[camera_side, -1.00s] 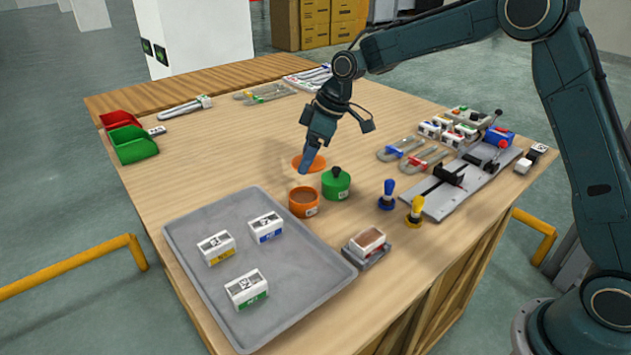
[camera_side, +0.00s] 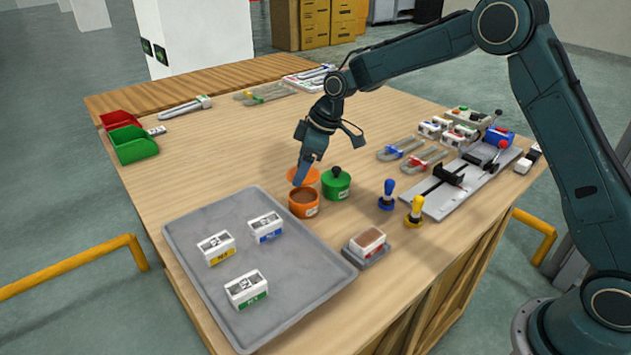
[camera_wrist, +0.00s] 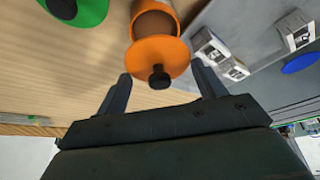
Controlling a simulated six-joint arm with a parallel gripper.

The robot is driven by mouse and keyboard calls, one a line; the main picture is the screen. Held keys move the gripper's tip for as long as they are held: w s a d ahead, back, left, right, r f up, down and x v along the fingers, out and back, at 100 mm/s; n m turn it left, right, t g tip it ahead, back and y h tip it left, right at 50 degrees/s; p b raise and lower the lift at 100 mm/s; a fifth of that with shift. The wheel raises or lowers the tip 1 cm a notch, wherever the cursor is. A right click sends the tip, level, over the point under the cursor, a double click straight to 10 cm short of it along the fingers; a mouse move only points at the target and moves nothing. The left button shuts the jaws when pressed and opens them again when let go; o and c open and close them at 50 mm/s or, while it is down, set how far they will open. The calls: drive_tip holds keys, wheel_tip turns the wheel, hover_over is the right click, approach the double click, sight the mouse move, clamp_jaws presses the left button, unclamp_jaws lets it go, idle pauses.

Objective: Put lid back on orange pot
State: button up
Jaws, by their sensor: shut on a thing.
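The orange pot (camera_side: 304,203) stands upright on the table with its top open and a brown filling showing. In the wrist view the pot (camera_wrist: 152,22) is at the top centre. The orange lid (camera_side: 312,175), with a black knob, is behind the pot in the side view, partly hidden by my gripper (camera_side: 299,182). In the wrist view the lid (camera_wrist: 150,55) sits between the fingers of my gripper (camera_wrist: 161,72) and overlaps the pot's near edge. My gripper is shut on the lid. I cannot tell whether the lid touches the pot.
A green pot with a black-knobbed lid (camera_side: 336,185) stands close to the right. A grey tray (camera_side: 200,305) with white boxes is at the front left. Blue (camera_side: 387,196) and yellow (camera_side: 415,212) handled tools stand to the right.

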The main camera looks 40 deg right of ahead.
drive_tip(key=shift+f, duration=2.25)
drive_tip(key=shift+f, duration=0.2)
idle(0.8)
drive_tip(key=o, duration=1.1)
drive_tip(key=shift+o, duration=0.2)
drive_tip(key=shift+r, duration=0.15)
drive_tip(key=shift+r, duration=3.4)
clamp_jaws()
